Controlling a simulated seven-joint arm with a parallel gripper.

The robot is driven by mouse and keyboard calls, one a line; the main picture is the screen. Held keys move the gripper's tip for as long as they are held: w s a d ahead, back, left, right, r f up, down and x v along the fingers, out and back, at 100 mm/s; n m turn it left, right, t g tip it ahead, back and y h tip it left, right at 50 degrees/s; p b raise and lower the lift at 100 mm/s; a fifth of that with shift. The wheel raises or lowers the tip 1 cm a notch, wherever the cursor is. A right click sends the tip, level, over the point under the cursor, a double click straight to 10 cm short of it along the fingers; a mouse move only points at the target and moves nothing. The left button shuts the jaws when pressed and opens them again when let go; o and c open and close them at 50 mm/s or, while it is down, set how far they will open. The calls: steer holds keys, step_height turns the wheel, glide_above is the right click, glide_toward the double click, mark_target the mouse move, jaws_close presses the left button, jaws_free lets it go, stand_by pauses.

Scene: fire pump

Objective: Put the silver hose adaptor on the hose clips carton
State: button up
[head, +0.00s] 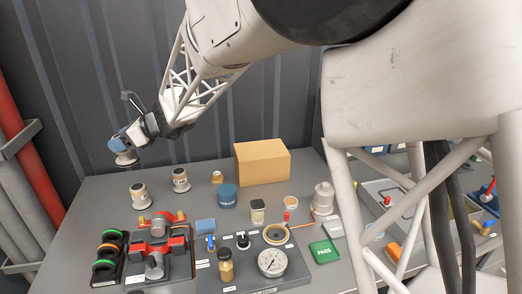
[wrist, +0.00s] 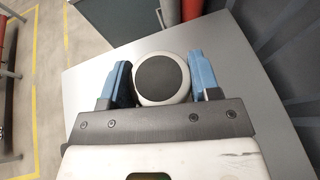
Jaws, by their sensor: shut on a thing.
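My gripper (head: 119,142) is shut on a silver hose adaptor (head: 125,157) and holds it in the air above the table's far left part. In the wrist view the adaptor (wrist: 162,78) is a pale round piece with a dark disc on top, between the blue fingers of my gripper (wrist: 161,74). A plain brown carton (head: 262,162), which I take as the hose clips carton, stands at the back of the table, well to the right of my gripper. Its top looks flat and bare; no label can be read.
Two similar silver fittings (head: 138,196) (head: 180,180) stand on the grey table (head: 88,205) between my gripper and the carton. A small brass-coloured piece (head: 217,177) and a blue tin (head: 228,196) stand left of the carton. A ribbed dark wall (head: 90,80) rises behind.

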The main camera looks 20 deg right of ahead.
steer(key=s+d+m+t+h, duration=0.2)
steer(key=d+m+t+h, duration=0.35)
steer(key=d, duration=3.85)
steer(key=shift+m+t+y, duration=0.45)
steer(key=shift+t+y, duration=0.1)
steer(key=shift+y, duration=0.4)
steer(key=f, duration=0.5)
steer(key=shift+w+a+f, duration=0.1)
steer(key=shift+w+a, duration=0.2)
steer(key=w+d+f, duration=0.1)
steer(key=w, duration=1.5)
steer(key=shift+f, duration=0.2)
